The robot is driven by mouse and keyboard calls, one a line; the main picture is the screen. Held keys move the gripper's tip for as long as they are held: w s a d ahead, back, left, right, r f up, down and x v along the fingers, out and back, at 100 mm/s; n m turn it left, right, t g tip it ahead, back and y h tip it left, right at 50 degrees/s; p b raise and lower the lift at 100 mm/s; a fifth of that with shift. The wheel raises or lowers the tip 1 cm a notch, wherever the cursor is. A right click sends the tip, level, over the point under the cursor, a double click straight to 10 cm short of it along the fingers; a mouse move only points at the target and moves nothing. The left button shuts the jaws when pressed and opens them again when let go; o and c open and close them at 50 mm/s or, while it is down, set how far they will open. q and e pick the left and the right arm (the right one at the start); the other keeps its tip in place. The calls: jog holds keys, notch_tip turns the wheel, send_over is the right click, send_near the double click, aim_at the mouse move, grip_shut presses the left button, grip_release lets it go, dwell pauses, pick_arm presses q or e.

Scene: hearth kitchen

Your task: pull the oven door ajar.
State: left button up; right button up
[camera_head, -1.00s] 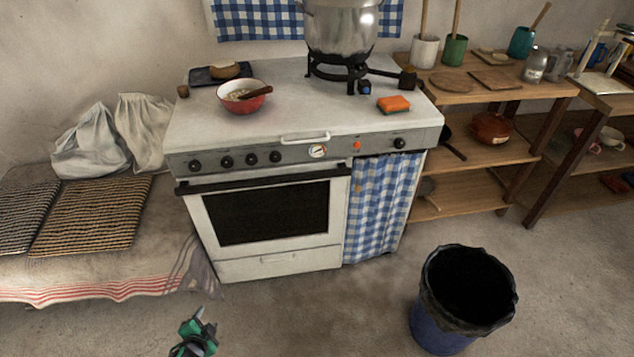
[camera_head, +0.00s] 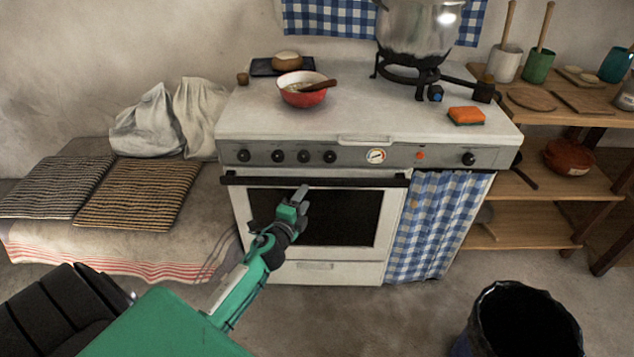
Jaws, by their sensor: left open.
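The white oven door (camera_head: 385,225) with its dark window is on the front of the stove, and it looks shut. Its dark handle bar (camera_head: 345,182) runs across the top edge. My left gripper (camera_head: 303,197) is open and empty in front of the window, just below the handle bar and left of the middle. Whether it touches the bar I cannot tell. My left arm and gripper hide part of the window. My right gripper is not in view.
A bin (camera_head: 520,325) stands on the floor at the lower right. A bench with striped cushions (camera_head: 137,192) is left of the stove. A checked curtain (camera_head: 437,225) hangs right of the door. A pot (camera_head: 418,35) and a red bowl (camera_head: 303,92) stand on top.

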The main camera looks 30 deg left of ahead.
aim_at(313, 184)
pick_arm(q)
jog(key=w, duration=0.3)
jog(key=w+a, duration=0.1)
jog(key=w, duration=0.4)
jog(key=shift+w+a, duration=0.25)
jog(key=shift+w, duration=0.1)
jog(key=shift+c, duration=0.2)
jog(key=shift+f+b, duration=0.1)
jog(key=shift+b, duration=0.2)
grip_shut()
